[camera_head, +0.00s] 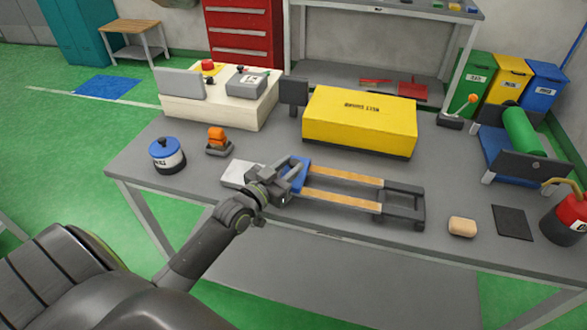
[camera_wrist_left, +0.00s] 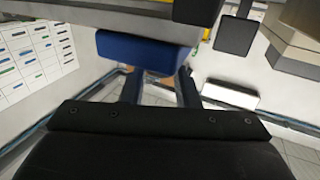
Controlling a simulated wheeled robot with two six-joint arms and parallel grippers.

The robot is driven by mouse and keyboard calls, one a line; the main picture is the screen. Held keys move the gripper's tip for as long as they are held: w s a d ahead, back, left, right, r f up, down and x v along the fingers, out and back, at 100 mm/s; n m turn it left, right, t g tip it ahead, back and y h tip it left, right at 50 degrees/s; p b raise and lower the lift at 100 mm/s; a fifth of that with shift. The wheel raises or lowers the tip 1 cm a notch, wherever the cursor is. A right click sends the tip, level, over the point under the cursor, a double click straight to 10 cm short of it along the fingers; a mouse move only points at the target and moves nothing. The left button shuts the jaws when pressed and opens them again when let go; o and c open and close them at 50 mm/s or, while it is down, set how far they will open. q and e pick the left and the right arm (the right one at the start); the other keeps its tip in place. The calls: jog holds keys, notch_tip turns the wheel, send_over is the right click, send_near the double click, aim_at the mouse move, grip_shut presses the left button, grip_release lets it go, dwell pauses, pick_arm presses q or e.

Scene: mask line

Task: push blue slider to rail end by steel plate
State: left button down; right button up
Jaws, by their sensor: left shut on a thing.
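The blue slider (camera_head: 301,172) sits on the two wood-coloured rails (camera_head: 343,175), at their left end. It also shows as a blue block in the left wrist view (camera_wrist_left: 145,52). The pale steel plate (camera_head: 236,174) lies just left of the slider, partly hidden by my gripper. My left gripper (camera_head: 291,175) is shut at the slider's left side, its fingers on the slider; the exact contact is partly hidden. The dark rail end (camera_head: 405,206) is at the right, away from the slider. My right gripper is out of view.
A yellow box (camera_head: 360,120) stands behind the rails. A tan block (camera_head: 462,227) and a dark pad (camera_head: 514,223) lie right of the rails.

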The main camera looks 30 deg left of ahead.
pick_arm(q)
jog(key=shift+s+a, duration=0.1)
jog(key=shift+a, duration=0.3)
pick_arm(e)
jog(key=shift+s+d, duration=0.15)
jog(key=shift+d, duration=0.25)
pick_arm(q)
jog(key=c, duration=1.5)
grip_release()
jog(key=o, duration=0.4)
jog(key=shift+a, duration=0.25)
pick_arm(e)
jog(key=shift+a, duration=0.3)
pick_arm(q)
jog(key=shift+d, duration=0.1)
jog(key=s+a+p, duration=0.1)
jog(key=s+a, duration=0.1)
jog(key=s, duration=1.5)
jog(key=shift+s, duration=0.2)
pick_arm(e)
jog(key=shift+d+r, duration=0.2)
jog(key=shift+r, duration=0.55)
pick_arm(q)
jog(key=shift+f, duration=0.1)
